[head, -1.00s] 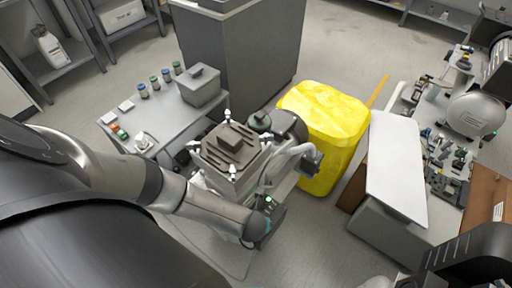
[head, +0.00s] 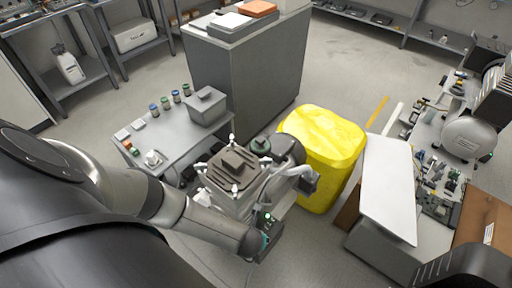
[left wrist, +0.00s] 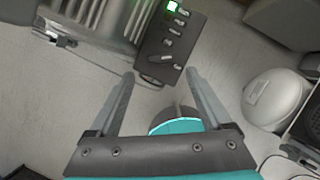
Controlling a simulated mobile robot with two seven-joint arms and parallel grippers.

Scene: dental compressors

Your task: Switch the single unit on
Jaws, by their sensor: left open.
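The single unit (head: 236,180), a grey compressor with a ribbed top, stands in the middle of the head view. Its dark control panel (head: 272,228) is on the near right side, partly hidden by my left arm. In the head view the gripper is mostly hidden beside the panel.
A yellow bin (head: 322,150) stands right behind the unit. A grey side table (head: 170,135) with jars and a box is at left. A tall grey cabinet (head: 245,75) is behind. A workbench with a white board (head: 388,190) and another compressor (head: 468,138) is at right.

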